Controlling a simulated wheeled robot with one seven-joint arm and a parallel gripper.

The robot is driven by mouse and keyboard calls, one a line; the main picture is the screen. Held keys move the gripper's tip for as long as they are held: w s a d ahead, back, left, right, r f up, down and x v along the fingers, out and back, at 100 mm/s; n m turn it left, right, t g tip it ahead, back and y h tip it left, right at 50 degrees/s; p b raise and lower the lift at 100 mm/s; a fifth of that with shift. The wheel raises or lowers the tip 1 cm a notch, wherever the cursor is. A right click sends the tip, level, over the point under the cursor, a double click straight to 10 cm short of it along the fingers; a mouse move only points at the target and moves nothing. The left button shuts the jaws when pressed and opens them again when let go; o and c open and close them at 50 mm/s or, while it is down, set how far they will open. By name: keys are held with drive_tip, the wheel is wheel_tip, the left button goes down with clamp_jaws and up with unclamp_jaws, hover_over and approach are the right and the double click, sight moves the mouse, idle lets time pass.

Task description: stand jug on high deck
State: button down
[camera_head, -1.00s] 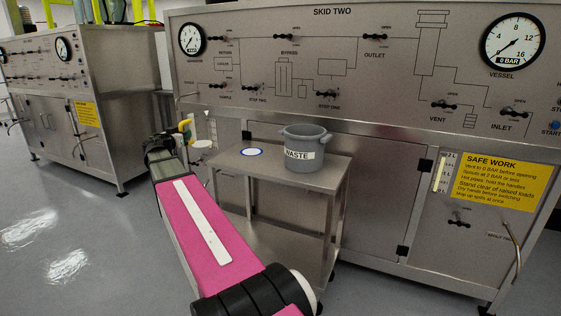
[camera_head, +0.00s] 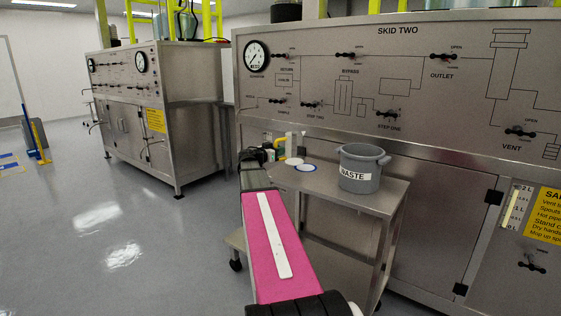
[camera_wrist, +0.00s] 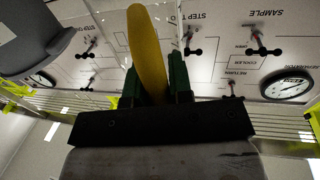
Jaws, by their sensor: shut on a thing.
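My gripper (camera_head: 268,152) is at the end of my pink arm, by the left end of the steel cart. In the wrist view its green fingers (camera_wrist: 155,88) are shut on an upright yellow handle (camera_wrist: 148,45), which I take for the jug's. The jug's body is hard to make out; faint clear edges show beside the handle. A pale disc (camera_head: 294,161) shows just right of the gripper in the head view; I cannot tell whether it belongs to the jug. The skid's top (camera_head: 400,20) is a high steel surface with yellow posts; I cannot tell whether it is the high deck.
The steel cart (camera_head: 345,192) carries a grey WASTE pot (camera_head: 358,180) and a blue-rimmed white disc (camera_head: 306,168). The SKID TWO panel (camera_head: 380,70) rises behind, with protruding valve handles. Another skid (camera_head: 190,75) stands at left.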

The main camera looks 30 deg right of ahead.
drive_tip(key=shift+d+f, duration=0.3)
drive_tip(key=shift+f, duration=1.9)
drive_tip(key=c, duration=1)
unclamp_jaws()
drive_tip(key=shift+f, duration=0.1)
